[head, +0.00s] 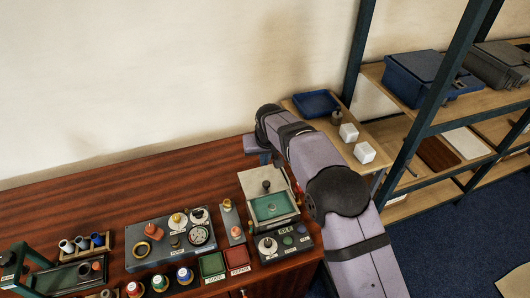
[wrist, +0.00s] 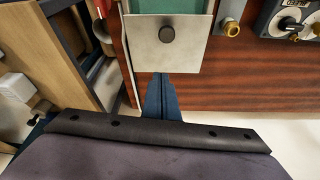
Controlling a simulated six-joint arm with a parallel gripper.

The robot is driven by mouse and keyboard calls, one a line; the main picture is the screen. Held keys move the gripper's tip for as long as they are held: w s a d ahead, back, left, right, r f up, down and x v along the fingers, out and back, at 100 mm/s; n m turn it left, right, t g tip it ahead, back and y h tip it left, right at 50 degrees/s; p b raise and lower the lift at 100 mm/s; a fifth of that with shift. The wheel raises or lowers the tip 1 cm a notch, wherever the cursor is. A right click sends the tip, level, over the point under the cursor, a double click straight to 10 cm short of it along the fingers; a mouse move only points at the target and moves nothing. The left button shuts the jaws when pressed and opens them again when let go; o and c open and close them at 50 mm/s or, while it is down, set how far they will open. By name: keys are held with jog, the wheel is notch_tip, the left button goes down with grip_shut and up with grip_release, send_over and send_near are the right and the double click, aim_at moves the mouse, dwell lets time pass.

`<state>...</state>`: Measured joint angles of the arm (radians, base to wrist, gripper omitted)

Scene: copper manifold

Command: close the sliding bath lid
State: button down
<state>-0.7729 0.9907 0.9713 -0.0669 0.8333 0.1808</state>
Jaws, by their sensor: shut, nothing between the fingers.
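The bath (head: 294,207) is a pale box on the wooden bench, with green showing in its open front part. Its sliding lid (head: 251,183) is a pale plate with a dark knob (head: 267,186), set toward the back of the bath. In the wrist view the lid (wrist: 146,52) and knob (wrist: 167,34) are at the top, with green beyond. My gripper (wrist: 160,78) is shut and empty, its blue fingertips at the lid's near edge; I cannot tell if they touch. In the head view my gripper (head: 264,158) is behind the lid, partly hidden by my arm.
A control box (head: 284,243) stands in front of the bath. A panel with knobs and a gauge (head: 148,257) is to its left. A side shelf on the right holds a blue tray (head: 316,103) and white blocks (head: 364,152). The bench's back left is clear.

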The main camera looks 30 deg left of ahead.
aim_at(264, 176)
jog(key=p+x, duration=0.1)
jog(key=x, duration=0.2)
jog(key=shift+w+f, duration=0.1)
jog(key=shift+f, duration=0.3)
jog(key=shift+s+d+p, duration=0.4)
jog(key=shift+s+d, duration=0.05)
jog(key=shift+s, duration=0.2)
jog(key=shift+s+d+f+p, duration=0.15)
jog(key=shift+s+d+p, duration=0.15)
jog(key=shift+s, duration=0.15)
jog(key=shift+s+d+f+p, duration=0.2)
jog(key=shift+s+d, duration=0.1)
jog(key=shift+s, duration=0.1)
jog(key=s+d+b, duration=0.1)
jog(key=s+d, duration=0.6)
jog(key=shift+s+d, duration=0.35)
jog(key=shift+f, duration=0.2)
